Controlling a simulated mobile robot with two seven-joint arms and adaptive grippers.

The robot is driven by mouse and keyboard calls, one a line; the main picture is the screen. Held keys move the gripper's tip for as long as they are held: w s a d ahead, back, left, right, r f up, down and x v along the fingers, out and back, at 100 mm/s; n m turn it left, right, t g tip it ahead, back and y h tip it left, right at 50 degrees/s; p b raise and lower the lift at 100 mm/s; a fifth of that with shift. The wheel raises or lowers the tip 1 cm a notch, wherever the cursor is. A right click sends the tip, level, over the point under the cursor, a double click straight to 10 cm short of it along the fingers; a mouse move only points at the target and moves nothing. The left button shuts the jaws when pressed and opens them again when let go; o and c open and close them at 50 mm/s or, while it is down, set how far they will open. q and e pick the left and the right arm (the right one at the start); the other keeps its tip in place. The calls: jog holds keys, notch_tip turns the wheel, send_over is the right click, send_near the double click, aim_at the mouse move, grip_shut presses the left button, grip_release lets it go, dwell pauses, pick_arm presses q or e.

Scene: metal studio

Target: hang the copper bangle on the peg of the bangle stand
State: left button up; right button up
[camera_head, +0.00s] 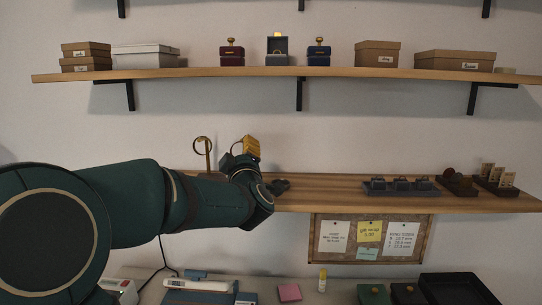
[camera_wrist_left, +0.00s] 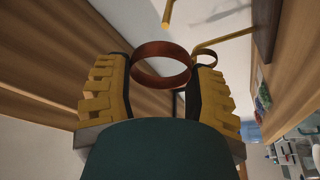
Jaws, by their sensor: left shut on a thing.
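The copper bangle (camera_wrist_left: 160,66) is held between the yellow fingers of my left gripper (camera_wrist_left: 158,88) in the left wrist view. In the head view my left gripper (camera_head: 244,150) is above the wooden shelf, and I cannot make out the bangle there. The brass bangle stand (camera_head: 209,155) rises just left of the gripper, partly hidden behind my arm. A thin gold ring (camera_head: 201,146) shows at the stand's top. In the wrist view the stand's brass rod (camera_wrist_left: 224,38) lies close beyond the copper bangle, beside a gold ring (camera_wrist_left: 206,55). The bangle appears apart from the rod. My right gripper is out of view.
The shelf (camera_head: 325,190) carries a dark tray (camera_head: 401,187) and small display holders (camera_head: 495,178) on the right. An upper shelf (camera_head: 200,73) with boxes runs above. The shelf between gripper and tray is mostly clear.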

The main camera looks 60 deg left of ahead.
pick_arm(q)
jog(key=shift+n+g+y, duration=0.3)
jog(key=shift+g+y, duration=0.1)
jog(key=shift+w+a+p, duration=0.75)
jog(key=shift+w+a, duration=0.2)
jog(key=shift+a, duration=0.65)
jog(key=shift+w+a+p, duration=0.7)
jog(key=shift+w+a, duration=0.3)
jog(key=shift+a, duration=0.55)
jog(key=shift+w+a+p, duration=0.75)
jog(key=shift+w+a, duration=0.2)
jog(key=shift+a, duration=0.65)
jog(key=shift+w+a+f, duration=0.1)
jog(key=shift+a+f, duration=0.05)
jog(key=shift+f, duration=0.05)
jog(key=shift+f+b, duration=0.35)
jog(key=shift+b, duration=0.35)
jog(key=o, duration=1.1)
